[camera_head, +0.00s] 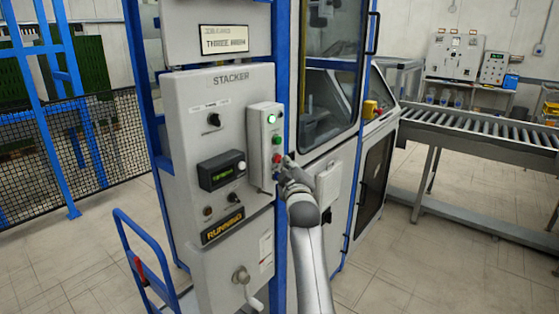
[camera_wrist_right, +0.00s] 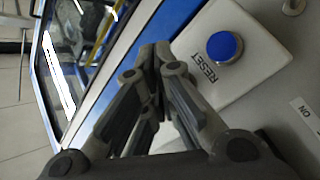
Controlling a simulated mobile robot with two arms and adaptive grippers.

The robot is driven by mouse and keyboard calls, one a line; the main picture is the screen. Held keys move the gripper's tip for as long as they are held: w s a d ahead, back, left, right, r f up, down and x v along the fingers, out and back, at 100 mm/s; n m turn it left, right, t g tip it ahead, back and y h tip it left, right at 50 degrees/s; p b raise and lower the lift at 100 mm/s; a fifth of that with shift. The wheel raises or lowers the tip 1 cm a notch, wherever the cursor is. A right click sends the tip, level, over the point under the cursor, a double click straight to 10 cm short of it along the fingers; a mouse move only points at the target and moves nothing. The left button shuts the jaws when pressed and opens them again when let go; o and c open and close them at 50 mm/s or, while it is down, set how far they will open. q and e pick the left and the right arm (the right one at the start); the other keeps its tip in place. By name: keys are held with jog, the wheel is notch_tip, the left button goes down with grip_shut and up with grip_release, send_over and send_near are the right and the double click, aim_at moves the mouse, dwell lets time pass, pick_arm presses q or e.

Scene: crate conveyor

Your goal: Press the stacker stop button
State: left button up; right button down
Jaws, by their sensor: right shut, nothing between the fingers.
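The grey panel marked STACKER (camera_head: 225,98) carries a pale button box (camera_head: 259,112) on its right side. On the box a white button, a green button (camera_head: 277,140) and a red button (camera_head: 277,158) sit in a column. I cannot read their labels. In the right wrist view a blue button (camera_wrist_right: 225,46) marked RESET is beside my fingertips, to their right. My right gripper (camera_head: 285,163) is shut and empty, close to the lower part of the box by the red button. I cannot tell whether it touches anything. My left gripper is out of view.
The panel also has a black knob (camera_head: 215,119), a small display (camera_head: 221,170) and a yellow RUNNING sign (camera_head: 222,226). A blue-framed glazed door (camera_head: 330,90) stands right of the box. A roller conveyor (camera_head: 480,130) is farther right, a blue cart (camera_head: 146,270) lower left.

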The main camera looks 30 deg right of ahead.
jog(key=shift+w+a, duration=0.15)
jog(key=shift+w, duration=0.25)
dwell(0.6)
jog(key=shift+s, duration=0.1)
jog(key=shift+s+d+p, duration=0.25)
jog(key=shift+s+p, duration=0.3)
jog(key=shift+s, duration=0.1)
jog(key=shift+s+d+p, duration=0.35)
jog(key=shift+s+p, duration=0.15)
jog(key=shift+s, duration=0.3)
jog(key=shift+s+d+p, duration=0.3)
jog(key=shift+s+p, duration=0.2)
jog(key=shift+s, duration=0.25)
jog(key=shift+s+d+p, duration=0.35)
jog(key=shift+s+p, duration=0.15)
jog(key=shift+s, duration=0.3)
